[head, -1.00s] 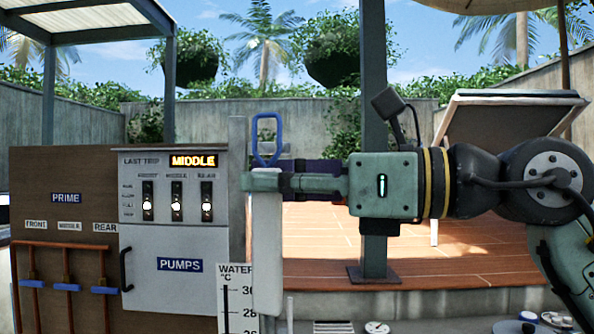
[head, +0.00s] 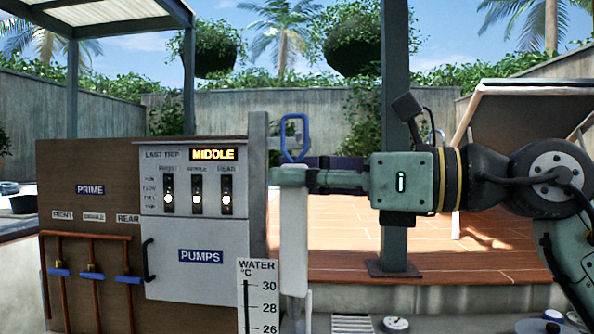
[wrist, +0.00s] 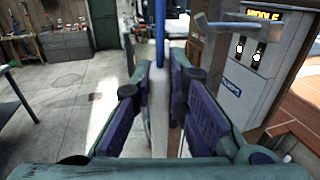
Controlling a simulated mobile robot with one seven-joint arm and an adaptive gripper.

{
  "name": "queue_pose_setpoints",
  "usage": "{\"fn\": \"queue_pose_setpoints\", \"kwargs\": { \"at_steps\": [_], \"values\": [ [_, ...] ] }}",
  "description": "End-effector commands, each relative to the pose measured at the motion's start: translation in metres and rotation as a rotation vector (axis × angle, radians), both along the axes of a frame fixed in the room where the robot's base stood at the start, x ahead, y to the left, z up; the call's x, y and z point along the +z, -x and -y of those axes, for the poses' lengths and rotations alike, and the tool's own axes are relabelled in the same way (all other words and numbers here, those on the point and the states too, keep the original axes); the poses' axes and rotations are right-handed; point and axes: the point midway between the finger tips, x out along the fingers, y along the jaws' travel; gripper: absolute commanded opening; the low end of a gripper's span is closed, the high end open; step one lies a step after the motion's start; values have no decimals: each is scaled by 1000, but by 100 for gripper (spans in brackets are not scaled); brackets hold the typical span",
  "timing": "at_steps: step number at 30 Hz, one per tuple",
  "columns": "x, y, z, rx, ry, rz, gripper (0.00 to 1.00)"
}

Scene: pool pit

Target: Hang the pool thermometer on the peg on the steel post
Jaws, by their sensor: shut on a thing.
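The pool thermometer is a slim white body (head: 294,240) with a blue loop (head: 296,138) on top. It hangs upright in my gripper (head: 292,174), which is shut on its upper part. In the wrist view the thermometer (wrist: 159,110) stands between the purple finger pads. The steel post (head: 258,180) is just left of the thermometer in the head view. The peg (wrist: 240,24) is a grey bar with a raised end; in the wrist view it is right of the blue loop and apart from it. In the head view it overlaps the loop.
The pump panel (head: 186,229) with switches stands left of the post, with a handle on its door. A white board with a water scale (head: 258,300) is in front, beside the thermometer's lower part. A dark column (head: 394,100) stands behind my arm. A wooden deck (head: 340,240) lies behind.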

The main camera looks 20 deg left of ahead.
Motion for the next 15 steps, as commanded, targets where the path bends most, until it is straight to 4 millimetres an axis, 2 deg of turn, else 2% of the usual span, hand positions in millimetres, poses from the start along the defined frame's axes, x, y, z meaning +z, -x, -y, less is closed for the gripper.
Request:
{"fn": "queue_pose_setpoints", "kwargs": {
  "at_steps": [15],
  "values": [
    [-2,-31,-9,0,0,-1,0]
  ]
}}
